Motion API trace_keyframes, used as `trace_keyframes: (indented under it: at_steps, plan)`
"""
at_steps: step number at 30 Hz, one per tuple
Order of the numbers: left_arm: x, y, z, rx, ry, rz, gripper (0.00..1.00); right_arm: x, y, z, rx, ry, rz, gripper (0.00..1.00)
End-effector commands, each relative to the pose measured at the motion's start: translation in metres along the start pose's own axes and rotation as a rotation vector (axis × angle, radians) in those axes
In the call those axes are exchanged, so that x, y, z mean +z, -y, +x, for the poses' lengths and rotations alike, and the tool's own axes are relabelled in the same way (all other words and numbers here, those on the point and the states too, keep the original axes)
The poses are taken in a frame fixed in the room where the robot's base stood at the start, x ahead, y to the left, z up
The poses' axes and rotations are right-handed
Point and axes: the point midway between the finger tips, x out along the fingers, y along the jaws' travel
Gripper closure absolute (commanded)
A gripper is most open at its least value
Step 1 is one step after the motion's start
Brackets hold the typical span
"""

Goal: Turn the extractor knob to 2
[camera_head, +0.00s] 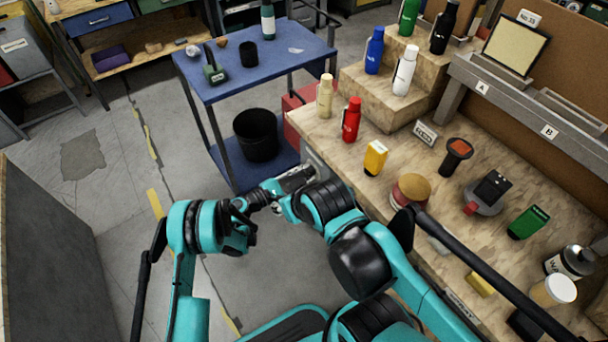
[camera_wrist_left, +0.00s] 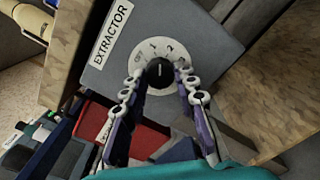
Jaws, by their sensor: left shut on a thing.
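The extractor knob (camera_wrist_left: 160,74) is dark and round, on a pale dial marked with numbers. The dial is on a grey box face (camera_wrist_left: 205,45) with an EXTRACTOR label (camera_wrist_left: 110,32). The light line on the knob points up in the left wrist view, roughly between the 1 and the 2. My left gripper (camera_wrist_left: 160,78) is shut on the knob, one finger on each side. In the head view my left gripper (camera_head: 298,178) reaches the grey box under the workbench edge, and the knob is hidden there. I cannot make out my right gripper.
The wooden workbench (camera_head: 470,215) stands right of the gripper, holding bottles and tools. A blue table (camera_head: 270,75) stands behind, with a black bin (camera_head: 256,135) on its lower shelf. A red box (camera_wrist_left: 140,132) lies below the knob. Floor at left is open.

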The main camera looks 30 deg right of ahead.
Motion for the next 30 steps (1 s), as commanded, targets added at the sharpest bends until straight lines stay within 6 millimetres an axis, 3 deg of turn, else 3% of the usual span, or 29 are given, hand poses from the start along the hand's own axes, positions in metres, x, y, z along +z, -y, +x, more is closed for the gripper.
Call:
trace_keyframes:
  at_steps: [15,30]
  plan:
    - [-0.0003,0.0004,-0.0002,-0.002,-0.001,0.352,1.00,0.0001,0.0000,0.0001,0.000,0.000,0.000,0.60]
    - [-0.0004,0.0005,-0.0002,-0.002,-0.001,0.425,1.00,0.0001,0.0000,0.0001,0.000,0.000,0.000,0.60]
